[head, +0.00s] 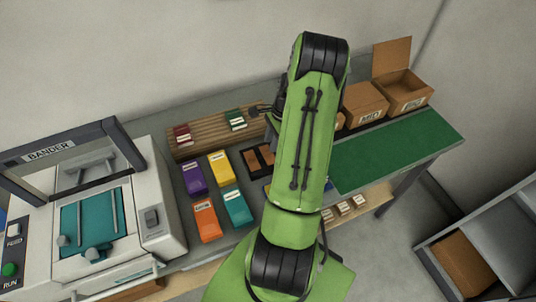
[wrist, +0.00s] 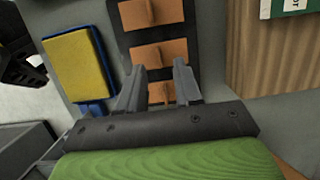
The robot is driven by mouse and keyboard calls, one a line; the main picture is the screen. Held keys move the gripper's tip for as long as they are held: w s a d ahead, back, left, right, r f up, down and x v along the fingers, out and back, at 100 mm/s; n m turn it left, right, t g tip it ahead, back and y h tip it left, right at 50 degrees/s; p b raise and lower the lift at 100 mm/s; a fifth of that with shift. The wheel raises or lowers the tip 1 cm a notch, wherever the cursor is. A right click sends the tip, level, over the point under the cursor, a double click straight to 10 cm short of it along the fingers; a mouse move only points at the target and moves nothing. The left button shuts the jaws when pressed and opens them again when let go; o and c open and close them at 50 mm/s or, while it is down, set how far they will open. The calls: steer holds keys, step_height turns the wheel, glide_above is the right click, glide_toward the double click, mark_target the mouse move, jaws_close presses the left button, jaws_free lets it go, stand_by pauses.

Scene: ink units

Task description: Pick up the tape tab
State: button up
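Orange-brown tape tabs (wrist: 160,52) lie in a row on a dark holder (wrist: 124,38) in the wrist view. The nearest tab (wrist: 158,93) shows between the fingers of my gripper (wrist: 159,67), partly hidden by them. The fingers are spread apart, and I see gaps beside this tab. I cannot tell the height of the fingertips above the holder. In the head view, brown tabs (head: 254,160) show on the dark holder left of my arm.
A yellow pad with a blue edge (wrist: 78,68) is left of the holder. A wooden rack (head: 210,131) stands behind it. Purple, yellow, orange and teal boxes (head: 207,221) are to the left, beside a white machine (head: 160,205). A green mat (head: 385,155) and cardboard boxes (head: 365,103) are right.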

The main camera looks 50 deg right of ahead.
mark_target(266, 155)
steer(key=x, duration=0.3)
steer(key=shift+a+f, duration=0.25)
jaws_close()
step_height(266, 155, up, 10)
steer(key=shift+p, duration=0.3)
stand_by(0.4)
